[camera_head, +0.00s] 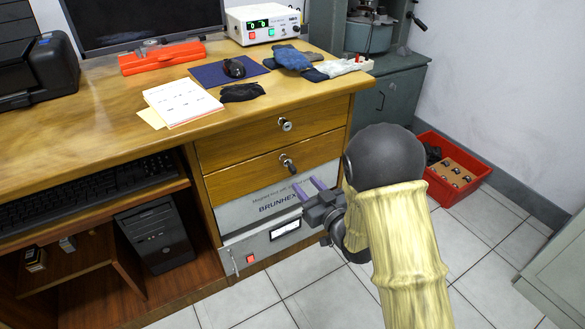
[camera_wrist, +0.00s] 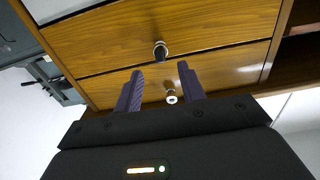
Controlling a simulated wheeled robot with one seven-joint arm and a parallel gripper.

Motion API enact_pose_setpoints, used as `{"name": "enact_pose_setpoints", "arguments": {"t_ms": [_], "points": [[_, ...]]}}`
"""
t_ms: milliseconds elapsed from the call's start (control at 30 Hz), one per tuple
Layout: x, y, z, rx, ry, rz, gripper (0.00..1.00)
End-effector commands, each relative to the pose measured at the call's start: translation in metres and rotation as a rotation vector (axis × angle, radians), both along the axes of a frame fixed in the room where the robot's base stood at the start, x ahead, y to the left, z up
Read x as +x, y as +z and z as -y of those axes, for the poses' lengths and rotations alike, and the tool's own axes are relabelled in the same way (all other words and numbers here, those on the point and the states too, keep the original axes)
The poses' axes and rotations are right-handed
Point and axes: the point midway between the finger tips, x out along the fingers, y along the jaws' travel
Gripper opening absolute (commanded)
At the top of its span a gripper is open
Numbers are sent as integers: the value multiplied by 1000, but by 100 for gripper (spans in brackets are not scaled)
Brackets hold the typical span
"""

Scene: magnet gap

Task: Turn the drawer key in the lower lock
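The lower lock (camera_head: 284,158) is a silver cylinder on the lower wooden drawer, with a dark key (camera_head: 292,168) sticking out of it. The key (camera_wrist: 160,51) also shows in the wrist view, which looks upside down, end-on beyond the fingertips. The upper lock (camera_head: 285,125) is on the drawer above, and no key shows in it; it appears between the fingers in the wrist view (camera_wrist: 171,97). My gripper (camera_head: 308,187) has purple fingers spread apart and empty, in front of the white panel just below the key. The fingers (camera_wrist: 160,70) do not touch the key.
The wooden desk (camera_head: 210,130) carries a power supply (camera_head: 263,24), an orange case (camera_head: 162,57), papers and gloves. A white BRUNHEX unit (camera_head: 275,203) sits below the drawers. A red crate (camera_head: 455,170) stands on the floor at right. Tiled floor is open in front.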

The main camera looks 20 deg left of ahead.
Motion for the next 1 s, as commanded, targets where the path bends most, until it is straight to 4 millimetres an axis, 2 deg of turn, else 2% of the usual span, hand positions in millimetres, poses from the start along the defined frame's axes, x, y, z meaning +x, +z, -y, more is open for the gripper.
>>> {"name": "enact_pose_setpoints", "arguments": {"t_ms": [467,833,1000], "points": [[35,0,-41,1,-1,1,40],[39,0,-45,0,-1,0,40],[39,0,-45,0,-1,0,25]]}}
